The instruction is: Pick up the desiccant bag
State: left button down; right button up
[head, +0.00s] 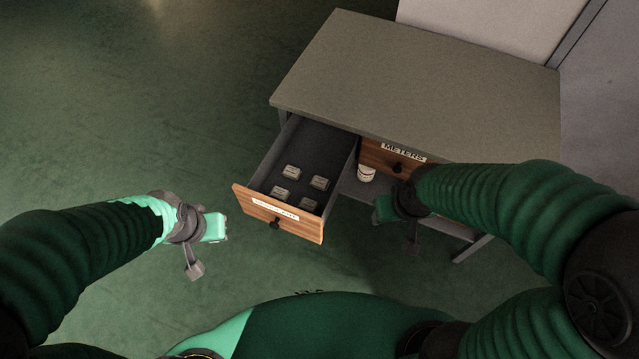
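One packet (292,172) is at the back left, one (319,183) at the back right, one (280,193) at the front left and one (308,205) at the front right. My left gripper (215,228) is left of the drawer front, apart from it. My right gripper (384,211) is right of the drawer, in shadow. Neither visibly holds anything; the finger gaps cannot be made out.
The drawer belongs to a grey-topped desk (420,80). A closed drawer labelled METERS (385,158) is to its right, close to my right arm. The green floor (130,120) at left is clear.

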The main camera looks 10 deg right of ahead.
aim_at(281, 194)
jog(key=i+j, duration=0.15)
jog(key=j, duration=0.25)
jog(key=i+j, duration=0.2)
jog(key=j, duration=0.15)
jog(key=i+j, duration=0.15)
jog(key=j, duration=0.25)
jog(key=i+j, duration=0.2)
jog(key=j, duration=0.15)
jog(key=u, duration=0.05)
